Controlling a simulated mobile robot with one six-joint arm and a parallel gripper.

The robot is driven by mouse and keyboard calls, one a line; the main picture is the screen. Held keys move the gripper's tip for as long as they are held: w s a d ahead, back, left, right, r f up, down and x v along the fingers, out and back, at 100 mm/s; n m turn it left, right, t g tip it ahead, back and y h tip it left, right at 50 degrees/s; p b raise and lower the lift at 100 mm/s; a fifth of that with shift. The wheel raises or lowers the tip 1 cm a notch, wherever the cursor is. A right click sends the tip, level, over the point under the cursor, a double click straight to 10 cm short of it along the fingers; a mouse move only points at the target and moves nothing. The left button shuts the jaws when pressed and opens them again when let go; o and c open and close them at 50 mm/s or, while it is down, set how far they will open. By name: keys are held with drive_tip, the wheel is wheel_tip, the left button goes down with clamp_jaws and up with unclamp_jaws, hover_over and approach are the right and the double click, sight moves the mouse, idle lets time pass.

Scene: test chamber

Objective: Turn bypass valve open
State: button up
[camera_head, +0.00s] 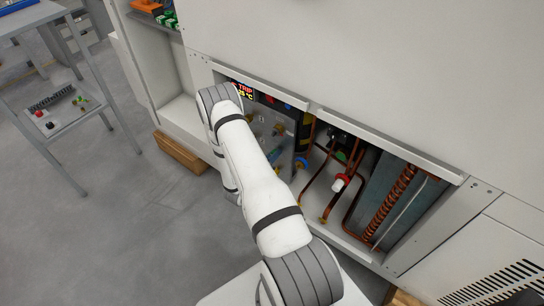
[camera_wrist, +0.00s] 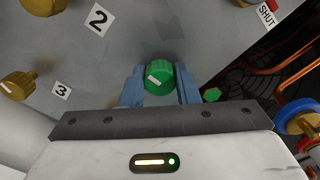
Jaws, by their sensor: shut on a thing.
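A round green knob (camera_wrist: 159,78) with a white pointer mark sits on a grey panel (camera_wrist: 190,35) in the wrist view. The mark slants up to the left. My gripper (camera_wrist: 161,72) has its two blue fingers on either side of the knob and is shut on it. No label for this knob is readable. In the head view my arm covers part of the panel (camera_head: 287,117), and I cannot make out the knob there.
A "TRIP" display (camera_head: 244,90) is lit. Bay edges surround my arm.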

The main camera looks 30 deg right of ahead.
drive_tip(key=shift+s+d+f, duration=0.1)
drive_tip(key=shift+s+d, duration=0.05)
drive_tip(key=shift+s, duration=0.1)
drive_tip(key=o, duration=1)
drive_tip(key=shift+w, duration=0.15)
drive_tip(key=shift+p+v, duration=0.7)
drive_tip(key=shift+v, duration=3.3)
